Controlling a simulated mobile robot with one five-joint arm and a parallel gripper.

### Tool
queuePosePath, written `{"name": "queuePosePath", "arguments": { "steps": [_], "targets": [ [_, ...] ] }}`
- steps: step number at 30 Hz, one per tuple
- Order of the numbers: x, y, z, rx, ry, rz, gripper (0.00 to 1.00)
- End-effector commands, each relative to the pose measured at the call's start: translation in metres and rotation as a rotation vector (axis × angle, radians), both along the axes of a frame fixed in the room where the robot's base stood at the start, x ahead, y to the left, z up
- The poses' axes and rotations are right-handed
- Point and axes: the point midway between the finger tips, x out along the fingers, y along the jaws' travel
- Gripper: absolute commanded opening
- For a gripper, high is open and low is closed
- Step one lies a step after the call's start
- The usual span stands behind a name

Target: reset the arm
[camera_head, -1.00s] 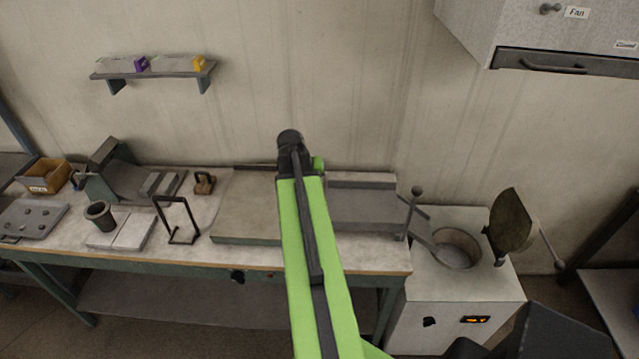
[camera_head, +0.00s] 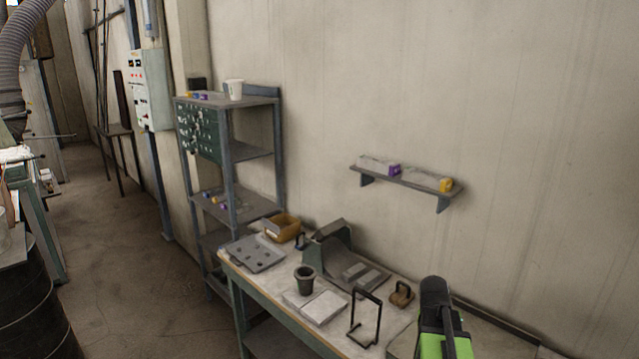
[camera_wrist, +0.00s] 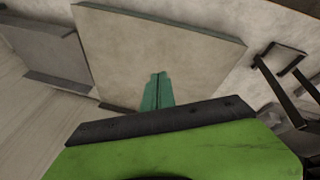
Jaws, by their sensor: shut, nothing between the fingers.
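My gripper shows in the wrist view (camera_wrist: 158,92) with its green fingers together and nothing between them. It points toward a flat beige slab (camera_wrist: 165,45) on the bench; I cannot tell how far above it the tips are. In the head view, part of my green and black arm shows at the bottom right, and the fingertips cannot be made out there. The workbench (camera_head: 262,283) runs along the wall below.
On the bench stand a dark cup (camera_head: 305,282), a black wire frame (camera_head: 366,318), a grey plate with holes (camera_head: 256,254) and an orange bin (camera_head: 283,228). A shelf rack (camera_head: 232,190) stands behind. A wall shelf (camera_head: 405,183) holds boxes. The floor (camera_head: 130,250) at left is open.

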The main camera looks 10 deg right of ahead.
Motion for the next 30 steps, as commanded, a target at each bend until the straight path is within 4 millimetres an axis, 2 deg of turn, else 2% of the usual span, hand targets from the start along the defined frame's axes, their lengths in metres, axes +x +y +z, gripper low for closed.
{"name": "queuePosePath", "arguments": {
  "steps": [1, 2, 3, 5, 6, 9, 12, 14, 15, 18, 30],
  "targets": [
    [0.017, 0.043, -0.017, 0.016, 0.002, 0.070, 0.00],
    [0.025, 0.068, -0.022, 0.029, 0.005, 0.110, 0.00],
    [0.034, 0.102, -0.029, 0.046, 0.012, 0.163, 0.00],
    [0.042, 0.153, -0.040, 0.076, 0.024, 0.244, 0.00],
    [0.044, 0.187, -0.046, 0.100, 0.035, 0.296, 0.00],
    [0.039, 0.260, -0.060, 0.157, 0.070, 0.417, 0.00],
    [0.025, 0.312, -0.068, 0.214, 0.112, 0.509, 0.00],
    [0.013, 0.329, -0.068, 0.255, 0.139, 0.541, 0.00],
    [0.004, 0.333, -0.067, 0.285, 0.158, 0.551, 0.00],
    [-0.005, 0.338, -0.067, 0.322, 0.192, 0.577, 0.00],
    [-0.004, 0.336, -0.067, 0.318, 0.193, 0.580, 0.00]
  ]
}}
